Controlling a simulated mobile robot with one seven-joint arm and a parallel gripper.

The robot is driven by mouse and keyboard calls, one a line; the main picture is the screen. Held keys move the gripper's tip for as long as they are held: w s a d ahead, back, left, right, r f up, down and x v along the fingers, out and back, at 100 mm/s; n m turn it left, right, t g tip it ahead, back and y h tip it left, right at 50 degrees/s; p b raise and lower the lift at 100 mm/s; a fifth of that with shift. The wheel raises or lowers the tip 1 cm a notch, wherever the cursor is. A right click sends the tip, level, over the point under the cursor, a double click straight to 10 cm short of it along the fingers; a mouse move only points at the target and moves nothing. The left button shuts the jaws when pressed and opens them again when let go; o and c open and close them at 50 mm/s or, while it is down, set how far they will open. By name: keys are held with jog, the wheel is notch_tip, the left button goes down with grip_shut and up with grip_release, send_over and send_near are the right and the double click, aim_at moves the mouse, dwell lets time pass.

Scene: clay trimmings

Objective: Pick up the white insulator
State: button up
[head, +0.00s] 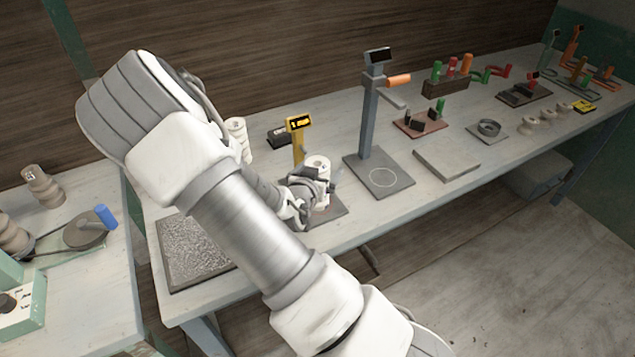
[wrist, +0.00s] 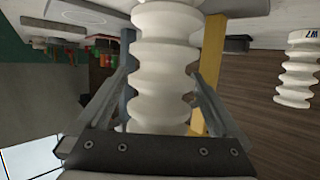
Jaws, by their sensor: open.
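A white ribbed insulator (head: 317,165) stands on a small dark plate (head: 330,208) near the front of the long table in the head view. In the wrist view the insulator (wrist: 165,55) fills the middle, between the fingers of my gripper (wrist: 160,88). The fingers are open, one on each side of it; I cannot tell whether either touches. In the head view my gripper (head: 300,197) is close beside the insulator and partly covers its lower part. A second pale insulator (head: 237,138) stands behind my arm; it also shows with a dark marking in the wrist view (wrist: 298,72).
A yellow post with a display (head: 299,135) stands just behind the insulator. A grey stand (head: 368,115) rises to its right. A rough textured slab (head: 190,250) lies left, partly behind my arm. A flat grey slab (head: 447,163) and several small fixtures are further right.

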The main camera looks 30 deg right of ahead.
jog(key=shift+w+d+f, duration=0.1)
jog(key=shift+w+d, duration=0.1)
grip_shut()
dwell(0.4)
